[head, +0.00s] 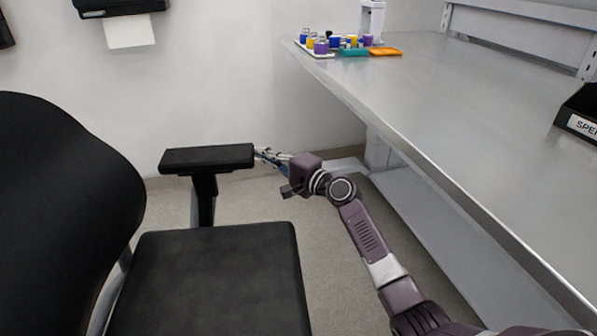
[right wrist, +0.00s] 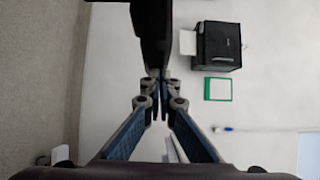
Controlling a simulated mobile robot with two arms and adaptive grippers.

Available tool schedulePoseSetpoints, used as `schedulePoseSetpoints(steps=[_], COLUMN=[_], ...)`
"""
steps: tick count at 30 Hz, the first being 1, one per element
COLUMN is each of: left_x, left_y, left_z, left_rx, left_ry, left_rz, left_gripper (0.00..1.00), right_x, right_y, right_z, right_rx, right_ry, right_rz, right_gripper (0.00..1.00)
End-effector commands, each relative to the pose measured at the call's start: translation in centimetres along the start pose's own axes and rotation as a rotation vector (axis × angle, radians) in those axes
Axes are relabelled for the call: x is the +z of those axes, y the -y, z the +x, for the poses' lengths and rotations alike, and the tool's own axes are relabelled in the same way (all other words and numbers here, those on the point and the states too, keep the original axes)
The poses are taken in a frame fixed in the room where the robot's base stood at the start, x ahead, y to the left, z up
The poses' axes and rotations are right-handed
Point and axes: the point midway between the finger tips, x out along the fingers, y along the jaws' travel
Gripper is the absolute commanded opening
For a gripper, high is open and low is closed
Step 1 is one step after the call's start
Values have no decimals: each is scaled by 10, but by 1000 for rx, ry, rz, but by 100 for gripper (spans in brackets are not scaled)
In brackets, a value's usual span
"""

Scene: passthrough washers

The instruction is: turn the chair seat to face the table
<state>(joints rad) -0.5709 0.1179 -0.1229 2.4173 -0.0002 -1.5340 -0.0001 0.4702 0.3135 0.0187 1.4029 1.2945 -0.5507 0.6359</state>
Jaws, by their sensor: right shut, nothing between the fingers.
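The black chair seat (head: 212,280) is in the lower left of the head view. Its tall backrest (head: 62,210) is on the left, so the seat's open front edge points right, toward the table side. A black armrest (head: 207,158) stands on a post at the seat's far side. My right gripper (head: 266,155) is shut and empty at the armrest's right end; whether it touches is unclear. In the right wrist view the shut fingertips (right wrist: 160,82) are just below the dark armrest (right wrist: 152,35). The grey table (head: 430,100) runs along the right. My left gripper is out of view.
Colored containers on trays (head: 345,42) and a white device (head: 371,20) are at the table's far end. A black labelled bin (head: 582,115) is at the right edge. A lower shelf (head: 450,235) lies under the table. Bare floor (head: 335,255) separates seat and table.

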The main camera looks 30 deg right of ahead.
Motion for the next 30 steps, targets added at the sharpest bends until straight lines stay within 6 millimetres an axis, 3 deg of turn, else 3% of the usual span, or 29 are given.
schedulePoseSetpoints(steps=[6,12,30], left_x=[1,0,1], left_y=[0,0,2], left_z=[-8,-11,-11], left_rx=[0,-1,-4], left_ry=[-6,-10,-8], left_rz=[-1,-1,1], left_gripper=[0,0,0], right_x=[12,17,18], right_y=[0,0,1], right_z=[31,44,48], right_rx=[-2,-1,0], right_ry=[2,2,1], right_rz=[1,0,-2], right_gripper=[0,0,0])
